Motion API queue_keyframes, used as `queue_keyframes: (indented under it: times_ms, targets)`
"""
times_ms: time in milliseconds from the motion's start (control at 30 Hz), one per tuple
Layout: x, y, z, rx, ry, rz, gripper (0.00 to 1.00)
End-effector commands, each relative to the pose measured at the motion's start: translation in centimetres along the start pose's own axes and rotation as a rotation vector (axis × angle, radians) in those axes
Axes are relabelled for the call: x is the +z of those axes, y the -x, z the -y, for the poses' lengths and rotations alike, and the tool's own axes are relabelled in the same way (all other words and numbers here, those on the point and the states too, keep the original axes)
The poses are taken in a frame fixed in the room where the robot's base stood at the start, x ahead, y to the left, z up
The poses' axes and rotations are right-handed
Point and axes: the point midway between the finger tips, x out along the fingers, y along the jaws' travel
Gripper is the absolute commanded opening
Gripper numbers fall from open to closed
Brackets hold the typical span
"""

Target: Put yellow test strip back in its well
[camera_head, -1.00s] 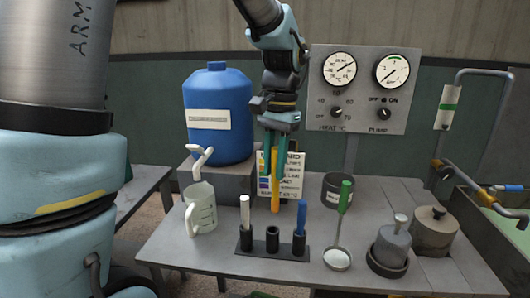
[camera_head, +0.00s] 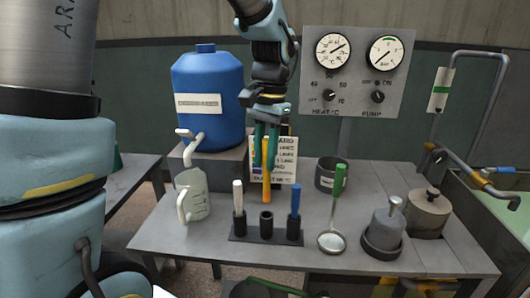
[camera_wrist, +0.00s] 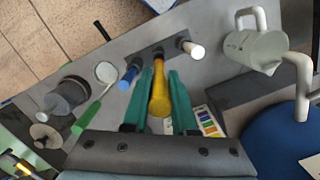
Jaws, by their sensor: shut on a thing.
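My gripper (camera_head: 267,150) is shut on the yellow test strip (camera_head: 267,184), which hangs upright from the green fingers. The strip also shows between the fingers in the wrist view (camera_wrist: 159,98). In the head view its lower end is above and a little behind the dark rack (camera_head: 253,236). The rack's middle well (camera_head: 266,222) is empty. The left well holds a white strip (camera_head: 238,196) and the right well a blue strip (camera_head: 294,202). In the wrist view the strip's far end overlaps the rack, so its exact height above the well cannot be told.
A clear jug (camera_head: 194,196) stands left of the rack, under the blue drum's tap (camera_head: 190,135). A card (camera_head: 286,172) stands behind the gripper.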

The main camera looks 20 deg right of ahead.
Motion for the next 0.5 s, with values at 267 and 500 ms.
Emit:
queue_keyframes:
  times_ms: [267, 500]
  targets:
    - [-0.3, -2.8, 0.0, 0.000, 0.000, 0.002, 0.00]
    - [-0.4, -3.3, 0.0, 0.000, 0.000, 0.001, 0.00]
